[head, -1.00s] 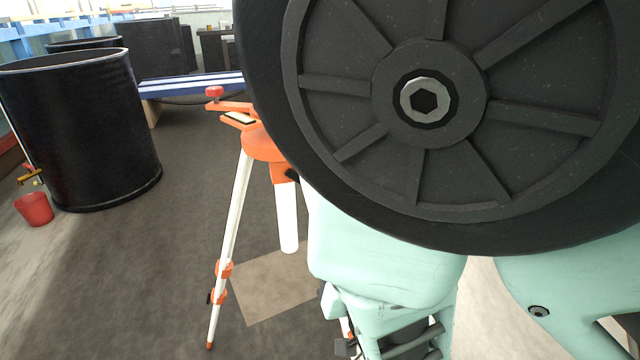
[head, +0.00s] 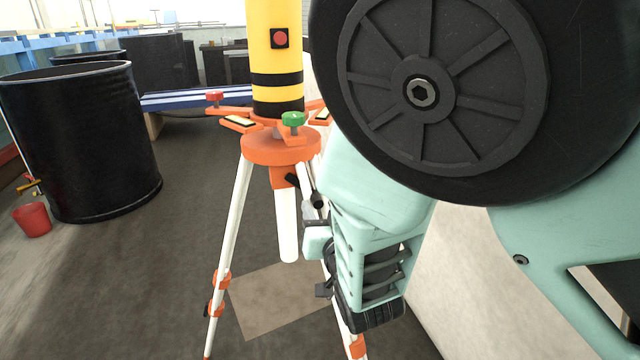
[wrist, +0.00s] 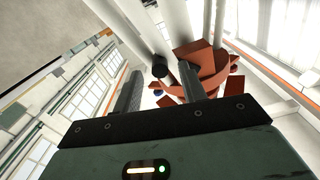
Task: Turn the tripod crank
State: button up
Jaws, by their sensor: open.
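The tripod (head: 277,148) stands in the head view with an orange head and white legs. Its crank (head: 319,199) is a short arm with a dark round knob, at the right side below the head. My gripper (head: 316,256) is just below the crank, beside the white centre column, partly hidden by my arm. In the wrist view, the two dark fingers of my gripper (wrist: 160,67) are apart with nothing clamped. The dark crank knob (wrist: 159,71) shows between the fingertips, beside the orange tripod head (wrist: 208,66). Whether a finger touches it I cannot tell.
A yellow instrument with black bands (head: 273,40) stands on the tripod. Green (head: 293,119) and red (head: 214,96) knobs sit around its head. A large black tank (head: 85,145) and red bucket (head: 33,220) are at left. Open floor lies between tank and tripod.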

jog(key=shift+w+a, duration=0.1)
jog(key=shift+w, duration=0.2)
grip_shut()
jog(key=shift+r, duration=0.1)
jog(key=shift+w+d+r+n+p, duration=0.1)
jog(key=shift+d+r+n+p, duration=0.3)
jog(key=shift+n, duration=0.85)
jog(key=shift+w+d+r+n+p, duration=0.15)
jog(key=shift+r+n+p, duration=0.5)
jog(key=shift+n, duration=0.65)
jog(key=shift+s+d+r+n+p, duration=0.1)
jog(key=shift+d+r+n+p, duration=0.25)
jog(key=shift+r+n, duration=0.65)
jog(key=shift+a+f+n, duration=0.1)
jog(key=shift+f+n, duration=0.15)
jog(key=shift+n, duration=0.1)
